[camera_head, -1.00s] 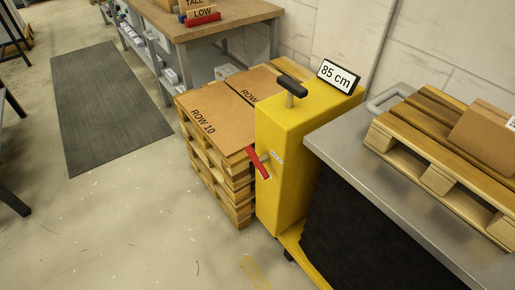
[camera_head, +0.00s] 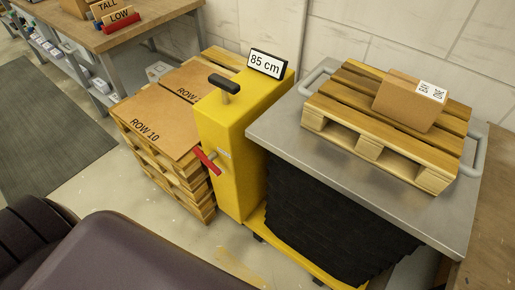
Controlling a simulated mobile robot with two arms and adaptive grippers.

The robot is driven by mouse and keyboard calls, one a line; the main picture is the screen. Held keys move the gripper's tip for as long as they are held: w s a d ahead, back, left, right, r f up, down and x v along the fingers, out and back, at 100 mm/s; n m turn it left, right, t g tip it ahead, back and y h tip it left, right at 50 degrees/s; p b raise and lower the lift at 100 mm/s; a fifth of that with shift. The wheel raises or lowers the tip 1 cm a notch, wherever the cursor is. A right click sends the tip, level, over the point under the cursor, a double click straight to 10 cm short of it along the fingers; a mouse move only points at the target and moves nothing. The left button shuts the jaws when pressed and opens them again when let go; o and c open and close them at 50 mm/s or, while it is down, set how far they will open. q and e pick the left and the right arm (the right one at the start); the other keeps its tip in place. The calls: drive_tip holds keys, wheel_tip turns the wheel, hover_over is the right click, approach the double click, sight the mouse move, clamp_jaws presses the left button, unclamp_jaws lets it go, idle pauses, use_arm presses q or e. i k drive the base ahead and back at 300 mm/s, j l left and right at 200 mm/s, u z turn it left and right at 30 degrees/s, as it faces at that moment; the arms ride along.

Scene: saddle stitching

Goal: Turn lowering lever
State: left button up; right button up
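The red lowering lever (camera_head: 207,161) sticks out from the front side of the yellow lift column (camera_head: 227,150), pointing down and to the right. A black T-shaped handle (camera_head: 225,85) stands on top of the column. A sign reading "85 cm" (camera_head: 265,64) sits at the column's back edge. The grey lift platform (camera_head: 276,133) is raised above a black bellows (camera_head: 320,220) and carries a wooden pallet. Dark parts of my own arm fill the lower left. Neither gripper is in view.
A stack of pallets (camera_head: 190,194) with cardboard sheets (camera_head: 152,127) marked "ROW 10" stands left of the column. A cardboard box (camera_head: 405,100) sits on the pallet (camera_head: 345,125) on the platform. A workbench (camera_head: 110,38) is at the upper left. Floor is clear in front of the lever.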

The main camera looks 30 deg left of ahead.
sight(208, 160)
drive_tip(key=j+z, duration=0.25)
drive_tip(key=j, duration=0.2)
drive_tip(key=j+z, duration=0.25)
drive_tip(key=j, duration=0.15)
drive_tip(key=k+j+z, duration=0.1)
drive_tip(key=j+z, duration=0.2)
drive_tip(key=k+j+z, duration=0.25)
drive_tip(key=j, duration=0.25)
drive_tip(key=j+z, duration=0.25)
drive_tip(key=j, duration=0.15)
drive_tip(key=k+j+z, duration=0.25)
drive_tip(key=i+j, duration=0.05)
drive_tip(key=j, duration=0.05)
